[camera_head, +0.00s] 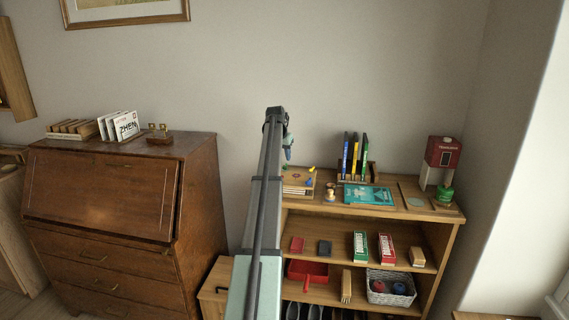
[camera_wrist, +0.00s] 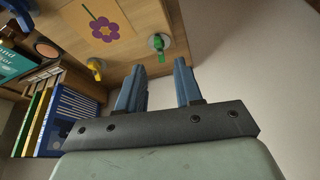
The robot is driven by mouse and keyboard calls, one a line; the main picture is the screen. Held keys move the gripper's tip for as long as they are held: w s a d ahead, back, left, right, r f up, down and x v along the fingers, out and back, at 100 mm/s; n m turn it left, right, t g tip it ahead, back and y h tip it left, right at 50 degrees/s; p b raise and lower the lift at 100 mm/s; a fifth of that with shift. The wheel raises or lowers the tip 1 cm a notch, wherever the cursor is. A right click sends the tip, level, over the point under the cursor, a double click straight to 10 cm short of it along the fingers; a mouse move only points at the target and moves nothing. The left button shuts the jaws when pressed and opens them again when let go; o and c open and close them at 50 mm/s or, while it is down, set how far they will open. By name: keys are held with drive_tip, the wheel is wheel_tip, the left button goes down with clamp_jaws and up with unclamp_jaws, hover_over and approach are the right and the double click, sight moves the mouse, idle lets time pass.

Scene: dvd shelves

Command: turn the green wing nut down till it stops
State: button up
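The green wing nut (camera_wrist: 158,42) sits on a bolt with a pale round washer, near the edge of a wooden flower press (camera_wrist: 125,58). The press also shows on top of the shelf in the head view (camera_head: 297,188). My gripper (camera_wrist: 160,66) is open and empty. In the wrist view the green wing nut appears just beyond the fingertips, between their lines and apart from them. In the head view my gripper (camera_head: 288,148) is above the press, and the green wing nut cannot be made out there.
A yellow wing nut (camera_wrist: 95,65) is on the same press, which bears a purple flower picture (camera_wrist: 104,28). Upright DVD cases (camera_head: 354,158), a flat teal case (camera_head: 368,194) and a red-and-white box (camera_head: 442,154) share the shelf top. The wall is close behind.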

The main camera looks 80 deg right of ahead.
sight(285, 164)
drive_tip(key=shift+x, duration=2.35)
clamp_jaws()
